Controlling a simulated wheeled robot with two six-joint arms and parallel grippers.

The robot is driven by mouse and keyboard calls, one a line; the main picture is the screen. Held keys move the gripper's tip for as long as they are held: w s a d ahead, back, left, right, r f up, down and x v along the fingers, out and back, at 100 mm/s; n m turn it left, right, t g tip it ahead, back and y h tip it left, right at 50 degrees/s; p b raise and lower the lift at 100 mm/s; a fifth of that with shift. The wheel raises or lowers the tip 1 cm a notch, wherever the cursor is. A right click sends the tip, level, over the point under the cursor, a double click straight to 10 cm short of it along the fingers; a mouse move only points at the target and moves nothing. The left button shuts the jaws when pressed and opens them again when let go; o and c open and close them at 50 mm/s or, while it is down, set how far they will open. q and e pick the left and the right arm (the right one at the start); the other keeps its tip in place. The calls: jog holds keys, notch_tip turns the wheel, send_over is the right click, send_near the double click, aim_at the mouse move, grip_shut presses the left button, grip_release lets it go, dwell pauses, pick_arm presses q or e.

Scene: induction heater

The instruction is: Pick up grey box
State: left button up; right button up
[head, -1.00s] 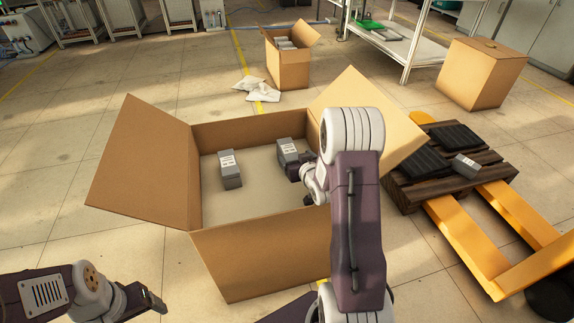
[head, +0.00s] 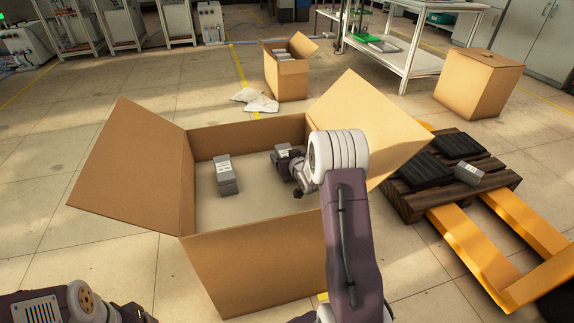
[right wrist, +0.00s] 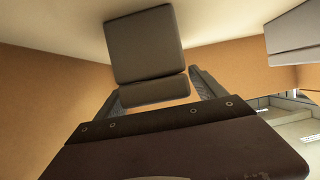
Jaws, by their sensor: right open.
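Two grey boxes with white labels stand inside the large open cardboard box (head: 255,262). The left grey box (head: 226,178) stands clear of my grippers. The right grey box (head: 283,149) is partly hidden behind my right gripper (head: 292,166). In the right wrist view, that grey box (right wrist: 145,45) is straight ahead, its near end between the fingers of my open right gripper (right wrist: 155,98). I cannot tell whether the fingers touch it. The other grey box (right wrist: 292,35) shows at the right there. My left gripper (head: 138,314) is low at the left, cut off by the frame edge.
The cardboard flaps (head: 135,165) stick outward around the large box. A wooden pallet (head: 410,203) with black pads and another grey box (head: 468,174) is at the right, by a yellow pallet jack (head: 480,260). A smaller open carton (head: 287,80) stands behind.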

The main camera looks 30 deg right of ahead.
grip_shut()
